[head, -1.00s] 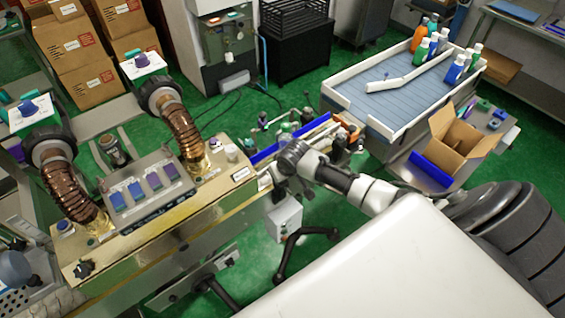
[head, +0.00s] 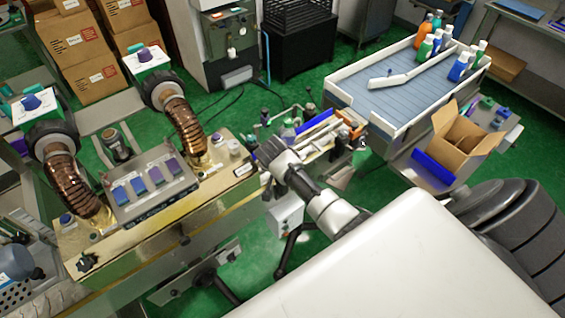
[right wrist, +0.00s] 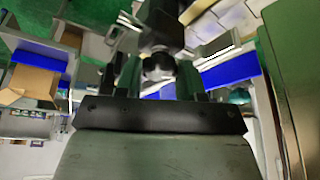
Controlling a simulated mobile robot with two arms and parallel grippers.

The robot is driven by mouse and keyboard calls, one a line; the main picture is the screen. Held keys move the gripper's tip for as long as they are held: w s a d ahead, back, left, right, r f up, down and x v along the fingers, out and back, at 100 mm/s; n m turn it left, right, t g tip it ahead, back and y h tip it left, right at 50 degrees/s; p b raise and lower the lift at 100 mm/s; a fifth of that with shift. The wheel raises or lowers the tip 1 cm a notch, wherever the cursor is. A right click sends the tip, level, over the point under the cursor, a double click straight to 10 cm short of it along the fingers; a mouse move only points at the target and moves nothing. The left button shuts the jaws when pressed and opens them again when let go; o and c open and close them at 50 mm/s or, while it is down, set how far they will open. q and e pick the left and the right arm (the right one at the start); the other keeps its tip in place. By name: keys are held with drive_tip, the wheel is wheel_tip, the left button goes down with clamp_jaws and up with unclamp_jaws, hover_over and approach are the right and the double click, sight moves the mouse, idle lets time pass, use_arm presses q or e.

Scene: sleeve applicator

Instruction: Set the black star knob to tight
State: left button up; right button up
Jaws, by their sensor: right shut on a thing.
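My right gripper (right wrist: 158,80) is shut on a dark part with a grey round end (right wrist: 158,66), seen between its fingers in the right wrist view. I cannot tell its star shape there. In the head view this gripper (head: 268,152) is at the right end of the brass-coloured machine, beside the blue guide rail, and my arm hides what it holds. A black star-shaped knob (head: 87,262) sits on the machine's front left corner, well away from the gripper. My left gripper is not in view.
The machine (head: 215,205) carries a panel of blue and purple buttons (head: 150,180) and two coiled brown hoses (head: 185,125). A blue rail (head: 318,121) and small fittings crowd the gripper. A grey conveyor table (head: 390,95) with bottles and an open carton (head: 460,140) stand at right.

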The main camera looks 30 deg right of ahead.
drive_tip(key=shift+w+r+m+g+h, duration=0.15)
drive_tip(key=shift+m+g+h, duration=0.15)
drive_tip(key=shift+m, duration=1)
drive_tip(key=o, duration=0.9)
drive_tip(key=r, duration=0.1)
drive_tip(key=r+b, duration=0.1)
drive_tip(key=r, duration=0.2)
drive_tip(key=shift+s+d+b, duration=0.15)
drive_tip(key=shift+s+b, duration=0.15)
drive_tip(key=s+d+r, duration=0.1)
drive_tip(key=s+r, duration=0.1)
drive_tip(key=s, duration=0.1)
drive_tip(key=s+d+r+b, duration=0.1)
drive_tip(key=s+d+r, duration=0.1)
drive_tip(key=s, duration=0.1)
drive_tip(key=s+d+r+b, duration=0.1)
drive_tip(key=s+d+r, duration=0.1)
drive_tip(key=s, duration=0.1)
drive_tip(key=shift+s+d+r, duration=0.1)
drive_tip(key=shift+s+r, duration=0.3)
